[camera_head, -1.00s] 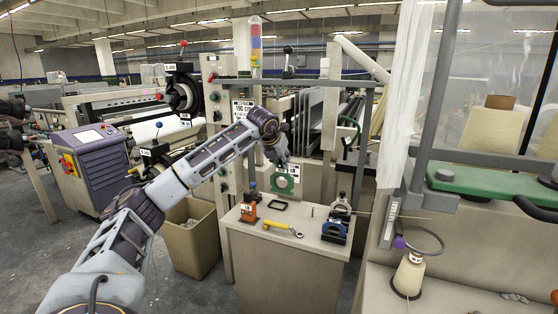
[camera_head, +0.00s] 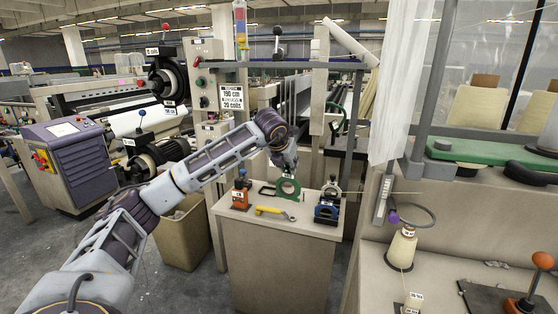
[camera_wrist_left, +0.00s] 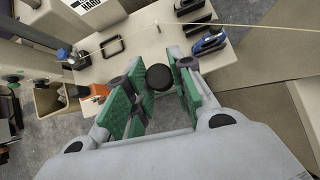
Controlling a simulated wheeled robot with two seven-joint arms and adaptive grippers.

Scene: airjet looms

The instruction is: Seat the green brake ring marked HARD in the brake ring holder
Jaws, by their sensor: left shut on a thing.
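The green brake ring (camera_head: 288,188) hangs upright from my left gripper (camera_head: 287,170), which is shut on it above the small beige cabinet (camera_head: 280,222). A small pale label shows at its top; I cannot read it. In the left wrist view the fingers (camera_wrist_left: 155,105) with green pads point toward the cabinet top, and a dark round piece (camera_wrist_left: 158,77) sits between them. A blue and black block (camera_head: 327,208) stands on the right of the cabinet top, apart from the ring. I cannot tell for sure which fixture is the brake ring holder. My right gripper is out of view.
An orange block (camera_head: 240,195), a black frame (camera_head: 267,190) and a yellow-handled tool (camera_head: 272,211) lie on the cabinet top. A thread (camera_wrist_left: 200,23) runs above it. A yarn cone (camera_head: 402,247) stands at right. A tan bin (camera_head: 184,230) is at left.

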